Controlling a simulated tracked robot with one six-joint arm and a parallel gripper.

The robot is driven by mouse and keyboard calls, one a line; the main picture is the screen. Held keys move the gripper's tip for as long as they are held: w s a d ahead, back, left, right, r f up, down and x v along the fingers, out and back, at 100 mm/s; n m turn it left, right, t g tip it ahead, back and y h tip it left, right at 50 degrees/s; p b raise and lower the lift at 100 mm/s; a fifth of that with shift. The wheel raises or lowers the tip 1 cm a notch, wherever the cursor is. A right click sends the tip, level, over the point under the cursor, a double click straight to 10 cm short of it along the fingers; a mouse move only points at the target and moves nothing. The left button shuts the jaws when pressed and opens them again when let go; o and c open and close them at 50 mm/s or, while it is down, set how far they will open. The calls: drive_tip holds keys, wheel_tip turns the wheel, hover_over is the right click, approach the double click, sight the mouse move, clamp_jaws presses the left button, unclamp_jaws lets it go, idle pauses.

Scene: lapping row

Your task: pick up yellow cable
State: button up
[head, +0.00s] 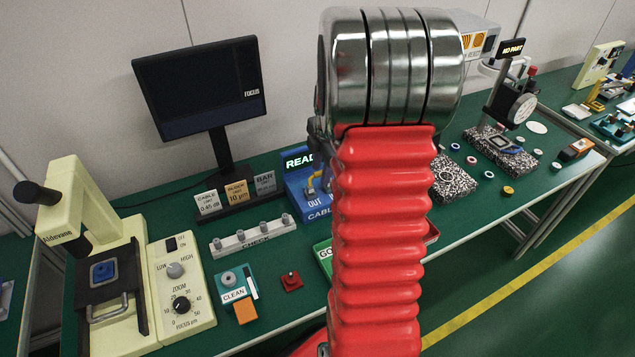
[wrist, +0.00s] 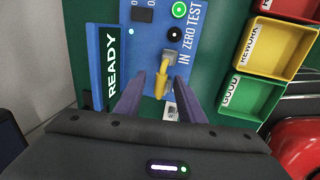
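The yellow cable (wrist: 161,84) shows in the wrist view with its grey plug (wrist: 170,58) at the port marked IN on the blue tester (wrist: 152,28). My gripper (wrist: 159,88) is open, with one dark finger on each side of the yellow cable and gaps on both sides. In the head view a small yellow piece of the cable (head: 311,187) shows on the blue tester (head: 294,181), beside my red arm. My gripper is hidden behind the arm there. The cable's lower end is hard to make out in the wrist view.
A lit READY display (wrist: 112,68) stands left of the cable. Green (wrist: 250,97), yellow (wrist: 273,46) and red bins stand to the right. In the head view a monitor (head: 201,88) and a microscope stand (head: 75,215) are on the left, with a dial gauge (head: 522,108) on the right.

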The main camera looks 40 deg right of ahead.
drive_tip(key=shift+w+d+f, duration=0.1)
drive_tip(key=shift+w+f, duration=0.1)
drive_tip(key=shift+f, duration=0.85)
clamp_jaws()
